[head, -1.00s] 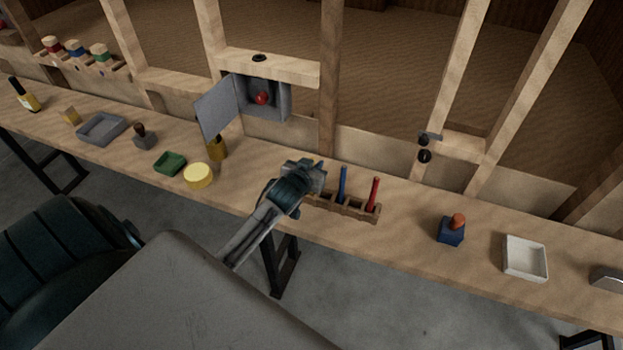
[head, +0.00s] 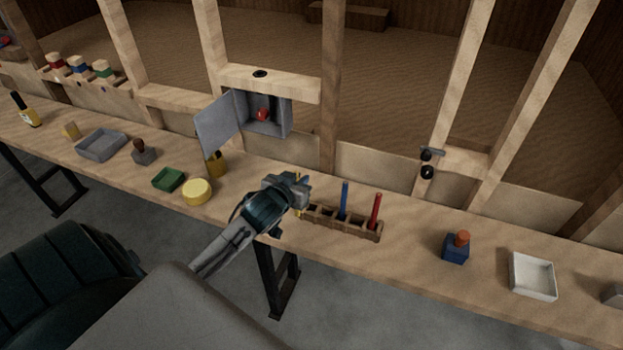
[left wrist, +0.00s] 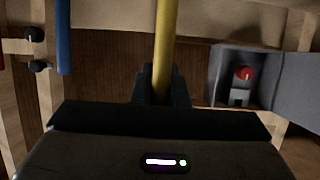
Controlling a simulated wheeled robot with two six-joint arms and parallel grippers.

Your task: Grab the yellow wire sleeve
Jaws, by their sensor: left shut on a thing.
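My left gripper (head: 299,188) is shut on the yellow wire sleeve (left wrist: 164,45), a thin yellow rod that runs up from between the fingers in the left wrist view. In the head view only a small strip of the yellow sleeve (head: 297,205) shows beside the gripper. The gripper is at the left end of the wooden rack (head: 362,231). A blue sleeve (head: 344,198) and a red sleeve (head: 376,209) stand upright in the rack. Whether the yellow sleeve's lower end is clear of the rack, I cannot tell. My right gripper is not in view.
Left of my gripper on the bench are a yellow round piece (head: 197,192), a green tray (head: 168,180) and a grey tray (head: 101,145). An open grey box (head: 265,113) hangs behind. A blue stamp-like block (head: 456,248) and white tray (head: 533,276) stand right.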

